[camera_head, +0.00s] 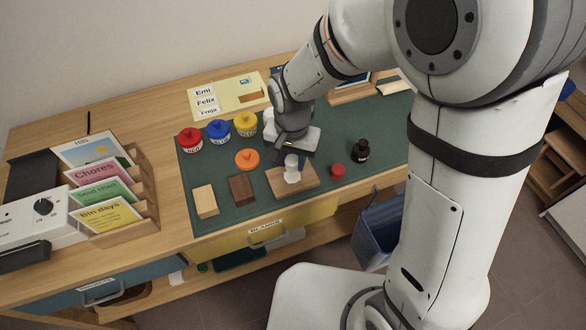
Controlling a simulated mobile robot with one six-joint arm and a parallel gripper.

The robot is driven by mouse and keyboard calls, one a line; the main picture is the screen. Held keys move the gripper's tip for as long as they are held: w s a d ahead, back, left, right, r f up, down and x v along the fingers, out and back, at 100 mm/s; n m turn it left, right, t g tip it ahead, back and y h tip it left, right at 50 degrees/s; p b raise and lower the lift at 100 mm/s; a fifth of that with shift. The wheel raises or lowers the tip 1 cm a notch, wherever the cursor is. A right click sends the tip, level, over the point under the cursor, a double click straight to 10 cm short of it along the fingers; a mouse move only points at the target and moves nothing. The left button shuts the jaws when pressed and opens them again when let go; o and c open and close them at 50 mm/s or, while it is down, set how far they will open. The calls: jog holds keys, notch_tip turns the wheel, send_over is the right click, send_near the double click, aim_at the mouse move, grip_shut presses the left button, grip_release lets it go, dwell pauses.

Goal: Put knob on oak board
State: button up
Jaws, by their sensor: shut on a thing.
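My gripper (292,157) is at the middle of the green mat, pointing down and shut on a small pale piece that I take to be the knob (292,177). The fingers hide part of it. The knob is right over a tan wooden board (309,182), and its lower end appears to meet the board's top; I cannot tell whether it rests there. A lighter board (205,201) and a dark brown board (241,189) lie to the left. I cannot tell for sure from the wood which board is oak.
Red (190,140), blue (219,132) and yellow (246,124) pots stand behind, with an orange lidded item (247,158) nearer. A red piece (337,171) and dark bottle (361,150) stand to the right. The green mat (215,170) is clear between them.

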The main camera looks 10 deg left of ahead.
aim_at(292, 169)
jog(key=shift+f, duration=1.95)
jog(key=shift+f+b, duration=0.15)
jog(key=shift+b, duration=0.2)
jog(key=o, duration=0.9)
jog(key=shift+o, duration=0.2)
notch_tip(292, 169, up, 12)
jog(key=shift+r+p, duration=0.2)
jog(key=shift+p, duration=0.55)
